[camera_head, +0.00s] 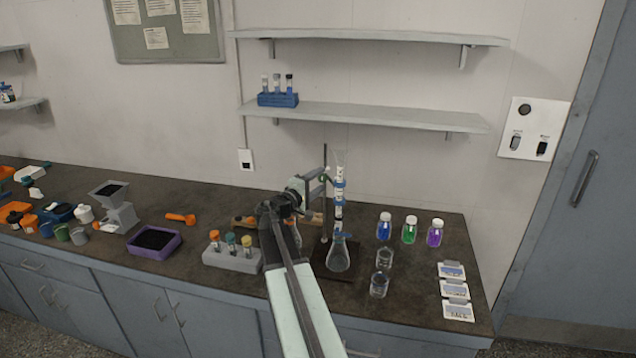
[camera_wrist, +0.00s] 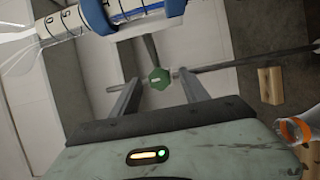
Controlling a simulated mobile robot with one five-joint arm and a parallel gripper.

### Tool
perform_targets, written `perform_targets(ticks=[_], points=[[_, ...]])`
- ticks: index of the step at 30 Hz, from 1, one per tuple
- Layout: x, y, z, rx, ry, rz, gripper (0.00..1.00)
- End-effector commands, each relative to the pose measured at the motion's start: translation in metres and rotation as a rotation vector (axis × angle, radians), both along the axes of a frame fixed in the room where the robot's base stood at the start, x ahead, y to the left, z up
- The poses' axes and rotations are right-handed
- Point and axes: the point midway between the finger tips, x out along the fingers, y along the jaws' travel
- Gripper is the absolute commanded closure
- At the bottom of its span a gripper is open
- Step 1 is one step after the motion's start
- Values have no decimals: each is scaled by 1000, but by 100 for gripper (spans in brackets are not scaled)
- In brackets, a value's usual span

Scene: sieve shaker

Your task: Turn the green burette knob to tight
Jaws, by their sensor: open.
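The green knob (camera_wrist: 159,78) is a small hexagonal piece in the wrist view, between the two open fingers of my gripper (camera_wrist: 160,88) and a little beyond their tips or level with them. No finger visibly touches it. The burette (camera_wrist: 60,38), white with blue bands, runs across the upper left of the wrist view. In the head view the burette (camera_head: 339,200) stands upright on its stand above a flask (camera_head: 338,257). My gripper (camera_head: 316,178) reaches to the burette's left side. The knob is small there, and my arm hides part of the area.
Bottles with blue, green and purple contents (camera_head: 409,230) and two beakers (camera_head: 380,284) stand right of the flask. A grey rack with vials (camera_head: 232,258) is left of my arm. The stand's rod (camera_head: 325,190) is close to my gripper.

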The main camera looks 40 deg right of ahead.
Motion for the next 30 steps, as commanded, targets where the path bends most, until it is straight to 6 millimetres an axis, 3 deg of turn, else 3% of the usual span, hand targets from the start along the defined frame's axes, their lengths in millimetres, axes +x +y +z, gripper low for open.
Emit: perform_targets(ticks=[6, 8, 12, 17, 21, 25, 30], points=[[0, -1, 0, 0, 0, 0, 47], [0, -1, 0, 0, 0, 0, 61], [0, 0, 0, 0, 0, 0, 100], [0, 0, 5, 26, -39, 0, 100], [-1, 0, 10, 127, -202, -1, 100], [-1, 0, 7, 198, -317, 0, 100], [-1, 0, 3, 212, -341, 0, 100]])
